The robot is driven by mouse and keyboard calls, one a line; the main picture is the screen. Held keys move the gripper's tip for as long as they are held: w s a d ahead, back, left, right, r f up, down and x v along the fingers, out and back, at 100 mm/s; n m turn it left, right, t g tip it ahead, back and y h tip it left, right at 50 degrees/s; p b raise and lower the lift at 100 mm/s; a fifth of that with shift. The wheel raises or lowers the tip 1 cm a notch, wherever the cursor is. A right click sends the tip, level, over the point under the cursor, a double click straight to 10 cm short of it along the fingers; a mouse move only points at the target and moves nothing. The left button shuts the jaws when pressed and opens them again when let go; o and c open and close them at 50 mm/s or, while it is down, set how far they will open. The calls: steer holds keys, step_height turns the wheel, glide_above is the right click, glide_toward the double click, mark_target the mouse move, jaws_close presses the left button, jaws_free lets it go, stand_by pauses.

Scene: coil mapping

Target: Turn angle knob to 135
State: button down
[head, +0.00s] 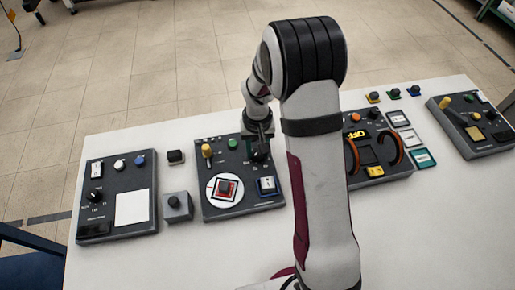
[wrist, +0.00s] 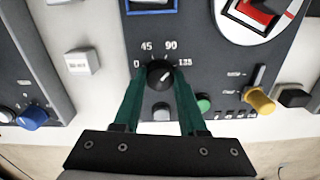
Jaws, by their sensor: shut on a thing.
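The angle knob (wrist: 159,75) is a round black dial on a dark grey panel (wrist: 215,65), with 0, 45, 90 and 135 printed around it. A pale mark on the knob seems to point to the upper right, between 90 and 135, but it is small. My gripper (wrist: 160,80) has its two green fingers on either side of the knob, shut on it. In the head view my gripper (head: 258,138) reaches down to the knob (head: 259,156) at the upper right of the second panel from the left (head: 236,205).
On the same panel are a yellow lever (wrist: 259,101), a green button (wrist: 204,103) and a red-and-white round dial (wrist: 258,14). Another panel (head: 380,165) stands to the right, partly behind my arm. A small grey box (head: 177,208) stands left of the panel.

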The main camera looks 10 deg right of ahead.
mark_target(257, 152)
steer(key=shift+m, duration=2.2)
steer(key=shift+c, duration=2.3)
jaws_free()
step_height(257, 152, up, 16)
steer(key=shift+f, duration=0.1)
